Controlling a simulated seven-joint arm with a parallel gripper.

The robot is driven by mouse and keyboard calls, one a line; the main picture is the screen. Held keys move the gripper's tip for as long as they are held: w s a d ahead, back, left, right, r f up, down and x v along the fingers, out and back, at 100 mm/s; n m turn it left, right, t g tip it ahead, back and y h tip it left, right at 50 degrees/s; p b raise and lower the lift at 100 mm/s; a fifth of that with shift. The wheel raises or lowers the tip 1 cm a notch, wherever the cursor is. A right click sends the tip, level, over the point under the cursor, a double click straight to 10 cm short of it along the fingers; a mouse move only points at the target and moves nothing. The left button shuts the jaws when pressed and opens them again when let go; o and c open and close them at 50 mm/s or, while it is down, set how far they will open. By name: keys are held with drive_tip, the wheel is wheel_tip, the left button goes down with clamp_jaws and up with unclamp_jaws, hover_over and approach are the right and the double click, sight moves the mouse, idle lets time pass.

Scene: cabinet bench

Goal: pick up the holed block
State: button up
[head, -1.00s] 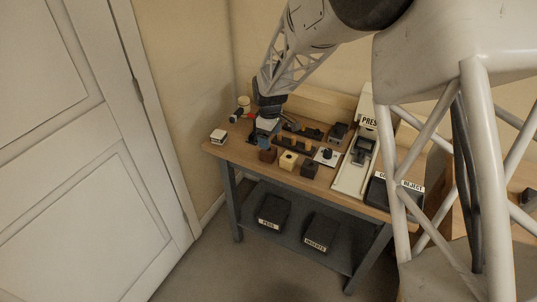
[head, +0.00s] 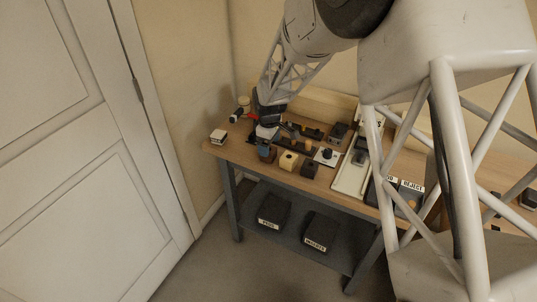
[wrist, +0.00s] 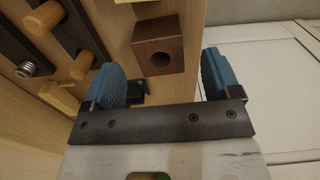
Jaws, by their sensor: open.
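A dark brown block (wrist: 158,42) with a round hole in its face sits on the wooden bench in the wrist view. It lies ahead of my gripper (wrist: 160,72), between the lines of the two blue fingers, and is not touched. My gripper is open and empty. In the head view my gripper (head: 266,150) is low over the left part of the bench and hides the brown block mostly or wholly. A tan block (head: 288,161), also with what looks like a hole, stands just right of the gripper. A dark block (head: 310,169) stands further right.
Dark racks with wooden pegs (wrist: 83,62) lie left of the block in the wrist view. The bench edge is close on the right. A small white box (head: 218,136) stands at the bench's left end. A white card with a black knob (head: 327,156) lies right of the tan block.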

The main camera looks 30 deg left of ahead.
drive_tip(key=shift+a+f, duration=0.1)
drive_tip(key=shift+f, duration=2.05)
drive_tip(key=c, duration=1)
drive_tip(key=shift+r, duration=0.1)
drive_tip(key=shift+r, duration=4.95)
